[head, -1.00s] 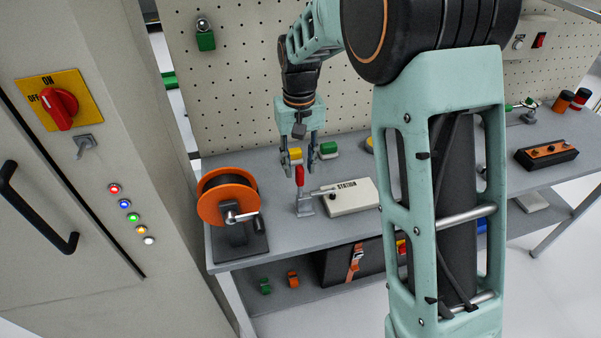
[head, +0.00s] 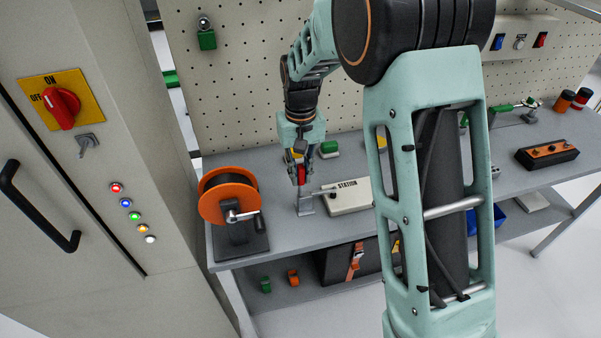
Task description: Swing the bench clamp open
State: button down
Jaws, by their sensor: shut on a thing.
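The bench clamp (head: 306,207) stands on the grey workbench, between the orange reel and the white STATION box. Its grey metal base shows, and its red handle (head: 301,173) points upright. My gripper (head: 301,178) points down over the clamp and is shut on the red handle. The fingers cover part of the handle. A thin metal rod of the clamp reaches right, toward the STATION box.
The orange reel with a crank (head: 228,200) stands close on the left. The white STATION box (head: 349,197) is just right of the clamp. A green block (head: 329,148) lies behind. The pegboard (head: 240,90) rises at the back.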

jog(key=shift+a, duration=0.15)
jog(key=shift+s+a+f+t+h+b, duration=0.25)
jog(key=shift+a+h, duration=0.35)
jog(key=shift+h, duration=0.35)
jog(key=shift+s+a+f+t+h+b, duration=0.1)
jog(key=shift+a+t+h+b, duration=0.25)
jog(key=shift+a+h, duration=0.5)
jog(key=shift+s+a+f+t+h+b, duration=0.2)
jog(key=shift+a+h+b, duration=0.15)
jog(key=shift+h, duration=0.75)
jog(key=c, duration=1.9)
grip_release()
jog(key=shift+a+r, duration=0.1)
jog(key=v, duration=1.2)
